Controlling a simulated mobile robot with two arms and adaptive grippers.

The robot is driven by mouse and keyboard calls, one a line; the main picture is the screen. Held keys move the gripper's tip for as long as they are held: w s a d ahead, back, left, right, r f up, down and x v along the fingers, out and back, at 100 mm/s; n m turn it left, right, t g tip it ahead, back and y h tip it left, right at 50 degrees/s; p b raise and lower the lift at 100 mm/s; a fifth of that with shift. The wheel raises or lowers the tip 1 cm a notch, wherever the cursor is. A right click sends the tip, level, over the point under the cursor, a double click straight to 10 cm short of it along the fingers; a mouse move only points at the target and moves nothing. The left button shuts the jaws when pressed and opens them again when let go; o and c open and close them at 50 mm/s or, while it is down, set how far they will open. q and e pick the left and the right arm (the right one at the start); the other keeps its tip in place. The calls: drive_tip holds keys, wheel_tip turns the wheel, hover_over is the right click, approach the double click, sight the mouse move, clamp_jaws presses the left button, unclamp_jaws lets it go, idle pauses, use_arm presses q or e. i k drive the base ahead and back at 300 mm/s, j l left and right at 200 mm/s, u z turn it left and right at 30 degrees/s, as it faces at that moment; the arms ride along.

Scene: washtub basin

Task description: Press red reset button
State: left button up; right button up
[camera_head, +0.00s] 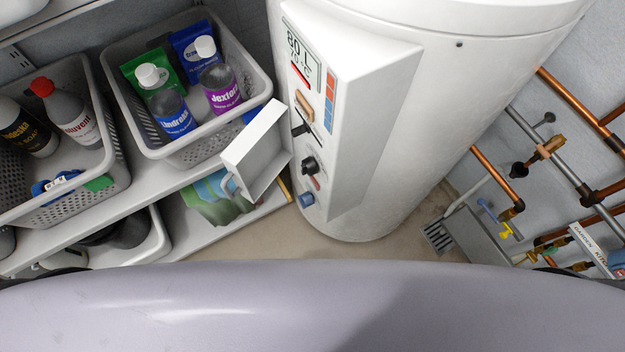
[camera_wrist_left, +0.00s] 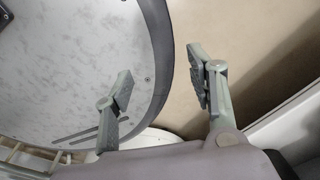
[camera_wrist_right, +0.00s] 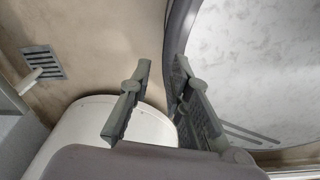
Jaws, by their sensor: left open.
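The white water heater (camera_head: 430,90) stands at the centre of the head view, with a control panel (camera_head: 365,70) on its left side. The panel carries a display (camera_head: 298,50), a tan handle (camera_head: 304,105), a black knob (camera_head: 309,165) and a blue knob (camera_head: 306,200). A small red piece (camera_head: 316,184) shows between the knobs; I cannot tell if it is the reset button. A white flap (camera_head: 252,150) hangs open beside the panel. My left gripper (camera_wrist_left: 160,72) and right gripper (camera_wrist_right: 160,75) are open and empty, seen only in their wrist views, away from the panel.
Shelves with grey baskets (camera_head: 262,83) of bottles stand at the left, close to the flap. Copper pipes (camera_head: 493,172) and valves line the right wall. A floor drain (camera_head: 437,236) lies right of the heater. My own body fills the bottom of the head view.

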sight(311, 178)
drive_tip(key=j+z, duration=0.2)
drive_tip(key=z, duration=0.15)
drive_tip(key=k+j+z, duration=0.1)
drive_tip(key=z, duration=0.25)
drive_tip(key=k+j+z, duration=0.15)
drive_tip(key=z, duration=0.2)
drive_tip(key=k+j+z, duration=0.15)
drive_tip(key=k+j, duration=0.35)
drive_tip(key=j, duration=0.2)
drive_tip(key=k+j+z, duration=0.2)
drive_tip(key=k+j, duration=0.35)
